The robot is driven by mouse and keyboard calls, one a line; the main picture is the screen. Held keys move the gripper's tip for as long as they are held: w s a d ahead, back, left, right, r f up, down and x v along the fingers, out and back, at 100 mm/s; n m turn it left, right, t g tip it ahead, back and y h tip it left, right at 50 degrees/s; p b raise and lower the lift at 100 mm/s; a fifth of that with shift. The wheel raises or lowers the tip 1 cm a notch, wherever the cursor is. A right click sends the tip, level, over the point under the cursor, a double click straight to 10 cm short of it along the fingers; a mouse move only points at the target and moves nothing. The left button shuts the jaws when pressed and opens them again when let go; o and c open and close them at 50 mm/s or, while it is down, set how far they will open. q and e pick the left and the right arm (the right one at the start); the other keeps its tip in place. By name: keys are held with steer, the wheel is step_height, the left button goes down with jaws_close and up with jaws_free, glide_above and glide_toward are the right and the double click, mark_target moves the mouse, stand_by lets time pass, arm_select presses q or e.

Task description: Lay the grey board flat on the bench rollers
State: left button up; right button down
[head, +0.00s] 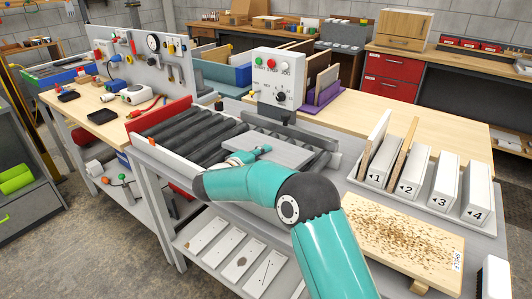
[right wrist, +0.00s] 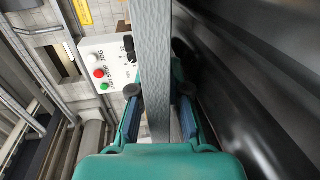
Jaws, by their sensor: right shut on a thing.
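The grey board (head: 285,152) shows in the head view as a pale, roughly level sheet over the right part of the bench rollers (head: 190,143). I cannot tell if it touches them. My right gripper (head: 262,151) is shut on the board's near-left part, and my teal forearm hides some of its near side. In the right wrist view the board (right wrist: 153,60) is a grey strip seen edge-on, running between the fingers of my right gripper (right wrist: 158,110). Dark rollers (right wrist: 250,80) fill the right side there. My left gripper is not in view.
A control box (head: 277,78) with coloured buttons stands behind the board. Numbered white slots (head: 443,182) hold upright boards to the right, with a speckled board (head: 405,240) in front. The red end rail (head: 160,118) bounds the rollers at left; the left rollers are clear.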

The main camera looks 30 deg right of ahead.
steer(key=shift+f+b, duration=0.15)
steer(key=shift+b, duration=0.25)
steer(key=c, duration=1.1)
jaws_free()
steer(key=shift+o, duration=0.2)
steer(key=shift+s, duration=0.1)
steer(key=shift+a+f, duration=0.1)
steer(key=shift+f, duration=0.25)
